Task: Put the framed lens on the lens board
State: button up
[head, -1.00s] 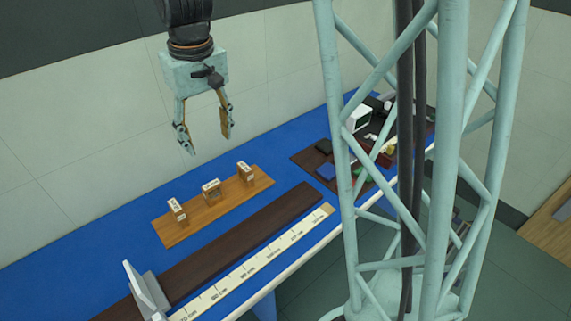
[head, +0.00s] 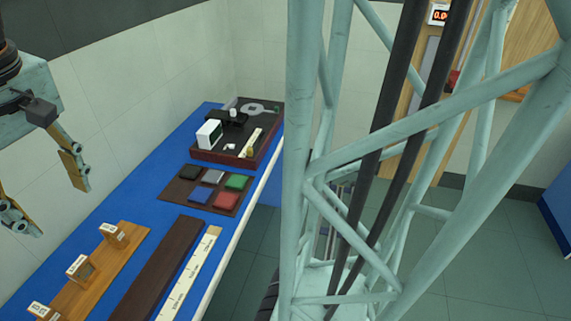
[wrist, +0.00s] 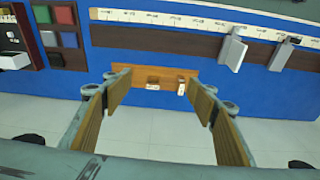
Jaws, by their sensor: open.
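My gripper (head: 48,202) is open and empty, in the air at the left of the head view, above the bench. In the wrist view its two fingers (wrist: 161,95) are spread wide. Below it, a wooden board (head: 120,264) carries three small upright wooden pieces with white labels: a near one (head: 40,311), a middle one (head: 82,268) that looks like a square frame, and a far one (head: 114,235). The board also shows in the wrist view (wrist: 168,74), between the fingers and well apart from them. I cannot tell for sure which piece is the framed lens.
A dark rail (head: 165,262) and a white scale (head: 190,270) run beside the board. A grey upright plate (wrist: 232,50) stands on the rail. Beyond are a mat with coloured squares (head: 227,201) and a dark equipment tray (head: 210,155). Blue bench top (head: 140,190) is clear between.

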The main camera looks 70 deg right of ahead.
jog(key=s+r, duration=0.2)
jog(key=s, duration=0.8)
jog(key=s+r+t, duration=0.1)
jog(key=s+r, duration=0.1)
jog(key=s, duration=0.8)
jog(key=shift+d+m, duration=0.25)
jog(key=shift+m, duration=0.05)
jog(key=shift+s, duration=0.15)
jog(key=shift+a, duration=0.1)
